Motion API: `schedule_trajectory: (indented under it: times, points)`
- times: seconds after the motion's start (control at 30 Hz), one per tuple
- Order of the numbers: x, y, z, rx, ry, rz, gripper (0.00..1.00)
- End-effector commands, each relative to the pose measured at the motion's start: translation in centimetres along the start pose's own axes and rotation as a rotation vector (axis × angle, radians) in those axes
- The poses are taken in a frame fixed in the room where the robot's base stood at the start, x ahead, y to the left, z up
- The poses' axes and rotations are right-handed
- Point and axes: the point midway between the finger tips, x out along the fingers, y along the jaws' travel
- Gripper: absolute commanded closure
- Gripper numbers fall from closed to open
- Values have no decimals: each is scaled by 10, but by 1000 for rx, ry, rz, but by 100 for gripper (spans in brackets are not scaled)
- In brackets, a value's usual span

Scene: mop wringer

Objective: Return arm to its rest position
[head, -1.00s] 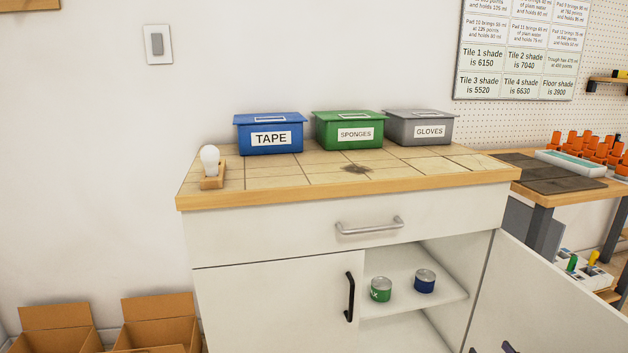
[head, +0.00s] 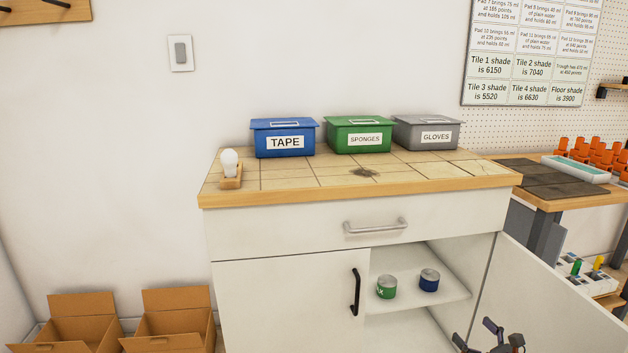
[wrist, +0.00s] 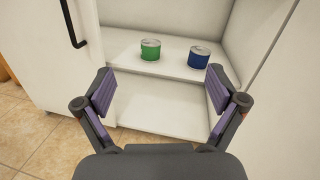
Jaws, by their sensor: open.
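My gripper (wrist: 161,92) is open and empty in the wrist view, its two purple-padded fingers spread apart in front of the open cabinet. Its fingertips also show at the bottom edge of the head view (head: 491,338), in front of the cabinet's lower right opening. A green can (head: 386,287) and a blue can (head: 429,280) stand upright on the cabinet shelf (head: 412,302). The green can (wrist: 150,50) and the blue can (wrist: 199,57) lie beyond the fingers in the wrist view, apart from them. The rest of my arm is out of the head view.
The right cabinet door (head: 545,300) stands open; the left door (head: 290,300) is shut. The drawer (head: 350,222) is shut. Blue, green and grey boxes and a bulb on a wooden base (head: 230,172) stand on the tiled top. Two cardboard boxes (head: 170,318) sit at the lower left.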

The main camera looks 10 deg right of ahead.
Motion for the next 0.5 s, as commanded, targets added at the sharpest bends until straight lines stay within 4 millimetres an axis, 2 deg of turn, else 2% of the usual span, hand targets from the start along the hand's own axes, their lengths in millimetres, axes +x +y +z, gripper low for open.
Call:
schedule_trajectory:
  times: [0.03,0.17,0.3,0.5]
  points:
    - [11,11,22,-22,-13,44,5]
    - [36,52,73,-88,-47,183,5]
    - [58,111,136,-180,-91,371,5]
    - [65,202,217,-329,-148,656,5]
